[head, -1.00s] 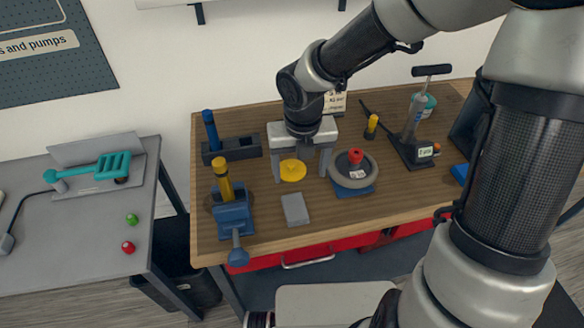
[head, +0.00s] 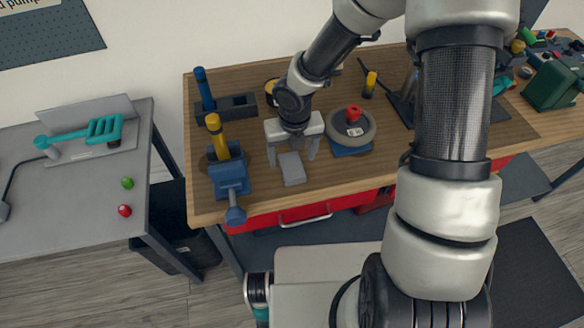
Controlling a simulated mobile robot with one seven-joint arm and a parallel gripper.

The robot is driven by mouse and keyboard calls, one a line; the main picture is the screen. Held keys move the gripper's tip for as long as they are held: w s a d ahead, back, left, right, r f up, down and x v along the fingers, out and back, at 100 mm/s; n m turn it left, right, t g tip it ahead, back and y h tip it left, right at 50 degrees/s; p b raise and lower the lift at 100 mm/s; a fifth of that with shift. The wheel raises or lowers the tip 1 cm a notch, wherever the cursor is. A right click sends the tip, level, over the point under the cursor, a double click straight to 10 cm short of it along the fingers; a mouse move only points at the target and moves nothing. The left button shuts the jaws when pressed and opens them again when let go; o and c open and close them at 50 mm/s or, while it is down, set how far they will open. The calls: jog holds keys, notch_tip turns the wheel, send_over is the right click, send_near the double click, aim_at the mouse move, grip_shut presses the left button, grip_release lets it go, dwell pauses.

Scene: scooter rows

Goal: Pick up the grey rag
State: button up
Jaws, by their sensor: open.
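The grey rag (head: 292,169) is a small flat grey rectangle on the wooden workbench (head: 262,205), near its front edge. My gripper (head: 292,160) is open, with its two fingers pointing down over the back part of the rag, one finger toward each side. I cannot tell how high the fingertips are above the bench. The gripper body hides what lies directly behind it.
A blue vise (head: 229,178) holding a yellow-handled tool stands just left of the rag. A grey wheel (head: 350,127) with a red knob lies to the right. A dark holder (head: 238,107) stands behind. A grey side table (head: 75,195) is at left.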

aim_at(292, 165)
jog(key=f, duration=0.2)
jog(key=w+f, duration=0.1)
jog(key=shift+f, duration=0.4)
jog(key=c, duration=1.1)
notch_tip(292, 165, up, 10)
jog(key=shift+r+p, duration=0.1)
jog(key=shift+p, duration=0.9)
jog(key=shift+c, duration=0.2)
jog(key=o, duration=0.4)
jog(key=c, duration=0.3)
